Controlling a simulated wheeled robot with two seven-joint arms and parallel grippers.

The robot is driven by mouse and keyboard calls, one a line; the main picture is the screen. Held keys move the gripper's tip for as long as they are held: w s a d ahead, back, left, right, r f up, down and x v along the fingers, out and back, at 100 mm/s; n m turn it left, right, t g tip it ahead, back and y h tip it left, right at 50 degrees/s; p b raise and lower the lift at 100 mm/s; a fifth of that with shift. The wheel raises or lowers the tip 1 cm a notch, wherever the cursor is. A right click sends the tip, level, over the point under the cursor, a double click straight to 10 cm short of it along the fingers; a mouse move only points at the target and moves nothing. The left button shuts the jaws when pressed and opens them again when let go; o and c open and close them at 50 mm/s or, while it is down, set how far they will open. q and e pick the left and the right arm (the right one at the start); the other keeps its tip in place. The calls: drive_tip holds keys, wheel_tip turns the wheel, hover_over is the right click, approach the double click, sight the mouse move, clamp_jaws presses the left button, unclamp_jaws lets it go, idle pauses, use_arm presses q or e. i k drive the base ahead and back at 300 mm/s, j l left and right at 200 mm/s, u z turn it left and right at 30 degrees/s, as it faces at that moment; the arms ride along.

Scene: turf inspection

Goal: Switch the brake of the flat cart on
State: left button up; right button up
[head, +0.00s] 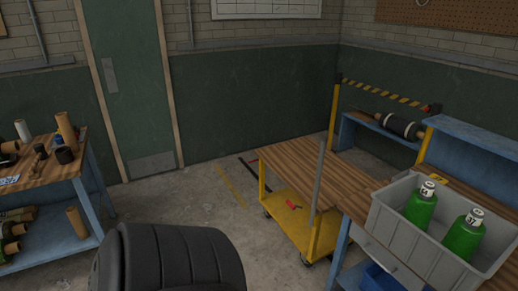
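A yellow-framed cart (300,232) with a brown wooden top stands right of centre in the head view. Its low yellow deck and dark casters show below the top. A small red lever-like part (292,204) shows at the deck, below the edge of the wooden top; it may be the brake, but its setting is too small to tell. A grey upright bar (318,185) rises in front of the cart's right part. Neither of my grippers is in view.
A grey crate (410,238) with green bottles stands on a bench at right front. A wooden-topped blue bench (84,172) with rolls stands at left. A striped barrier bar (380,92) is behind the cart. Concrete floor (190,200) is open between left bench and cart.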

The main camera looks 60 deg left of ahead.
sight(293, 206)
drive_tip(key=u, duration=1.75)
